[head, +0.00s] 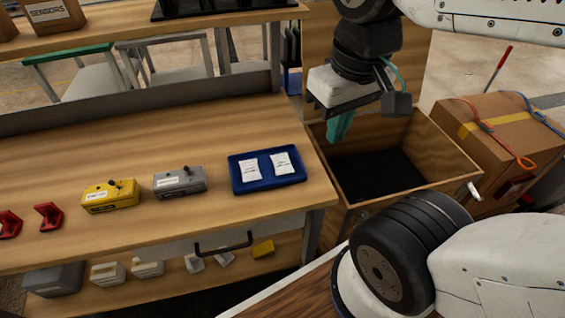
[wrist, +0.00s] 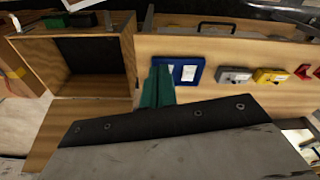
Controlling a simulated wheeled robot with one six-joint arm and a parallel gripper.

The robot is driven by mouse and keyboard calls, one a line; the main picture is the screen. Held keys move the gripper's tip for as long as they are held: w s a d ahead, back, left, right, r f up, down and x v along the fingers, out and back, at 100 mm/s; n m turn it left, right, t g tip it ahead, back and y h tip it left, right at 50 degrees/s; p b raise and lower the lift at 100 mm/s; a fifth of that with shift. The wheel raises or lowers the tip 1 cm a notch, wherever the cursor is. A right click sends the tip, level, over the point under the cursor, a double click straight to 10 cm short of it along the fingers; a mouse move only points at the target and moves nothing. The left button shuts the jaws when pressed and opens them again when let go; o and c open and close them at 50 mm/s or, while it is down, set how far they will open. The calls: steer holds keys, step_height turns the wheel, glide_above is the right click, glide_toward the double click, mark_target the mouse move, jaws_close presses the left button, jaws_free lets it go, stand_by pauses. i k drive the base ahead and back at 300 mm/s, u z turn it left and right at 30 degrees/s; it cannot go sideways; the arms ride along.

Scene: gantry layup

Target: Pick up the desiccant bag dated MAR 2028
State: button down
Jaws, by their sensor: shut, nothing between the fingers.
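Two white desiccant bags lie side by side in a shallow blue tray (head: 267,184) on the wooden workbench. In the head view they are the left bag (head: 250,170) and the right bag (head: 281,163). Their print is too small to read, so I cannot tell which is dated MAR 2028. My gripper (head: 340,126), with green fingers, is shut and empty. It hangs above and to the right of the tray, near the open wooden bin. In the wrist view the gripper (wrist: 158,88) covers the left part of the blue tray (wrist: 176,61), and one bag (wrist: 188,73) shows there.
Left of the tray stand a grey box (head: 179,182) with a knob, a yellow box (head: 110,196) and red brackets (head: 48,216). The open wooden bin (head: 448,150) is right of the bench, beside a strapped carton (head: 500,135). Bare bench top lies behind the tray.

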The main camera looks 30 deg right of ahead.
mark_target(281, 161)
steer(key=z, duration=3.3)
steer(key=k, duration=1.95)
steer(key=u, duration=2.15)
